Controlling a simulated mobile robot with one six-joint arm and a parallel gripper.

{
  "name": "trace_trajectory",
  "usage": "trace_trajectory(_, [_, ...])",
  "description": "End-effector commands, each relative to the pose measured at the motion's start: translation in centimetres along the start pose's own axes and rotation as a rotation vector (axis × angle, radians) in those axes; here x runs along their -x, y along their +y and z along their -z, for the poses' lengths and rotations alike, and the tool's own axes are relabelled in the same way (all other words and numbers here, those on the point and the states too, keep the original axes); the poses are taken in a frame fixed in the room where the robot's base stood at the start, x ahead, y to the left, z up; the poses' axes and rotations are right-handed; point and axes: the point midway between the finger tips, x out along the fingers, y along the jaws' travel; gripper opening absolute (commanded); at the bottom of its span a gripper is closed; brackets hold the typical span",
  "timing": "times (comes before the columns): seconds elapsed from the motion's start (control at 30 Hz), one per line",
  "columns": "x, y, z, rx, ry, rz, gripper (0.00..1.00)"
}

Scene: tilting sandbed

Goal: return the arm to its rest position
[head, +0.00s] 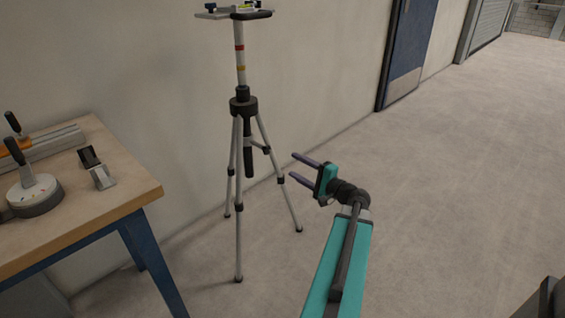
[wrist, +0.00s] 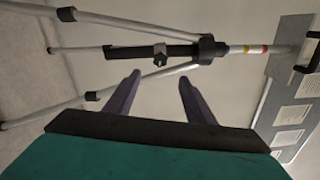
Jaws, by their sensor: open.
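My gripper (head: 298,169) shows in the middle of the head view, at the end of my teal arm. Its two dark purple fingers are spread apart with nothing between them. They point left, toward the tripod (head: 240,108), and appear apart from it. In the wrist view the two fingers (wrist: 155,92) are also open and empty. Behind them the tripod (wrist: 130,50) appears turned on its side, with its legs to the left and its column with red and yellow bands to the right.
A wooden bench (head: 120,182) with blue legs stands at the left, holding a round grey device (head: 35,196) and a rail fixture (head: 48,144). A platform (head: 232,14) tops the tripod. A wall runs behind, with a blue door (head: 410,45).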

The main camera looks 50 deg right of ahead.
Motion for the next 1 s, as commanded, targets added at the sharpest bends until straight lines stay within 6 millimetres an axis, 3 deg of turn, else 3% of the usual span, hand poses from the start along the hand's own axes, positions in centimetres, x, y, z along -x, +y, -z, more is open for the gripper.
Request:
trace_trajectory(0.27, [-0.4,0.3,-0.4,0.0,-0.008,-0.011,0.49])
trace_trajectory(0.47, [-2.6,2.6,-3.4,0.004,-0.062,-0.09,0.49])
trace_trajectory(0.73, [-6.6,9.2,-11.3,0.032,-0.208,-0.302,0.49])
trace_trajectory(1.0, [-8.1,16.1,-20.0,0.087,-0.372,-0.525,0.49])
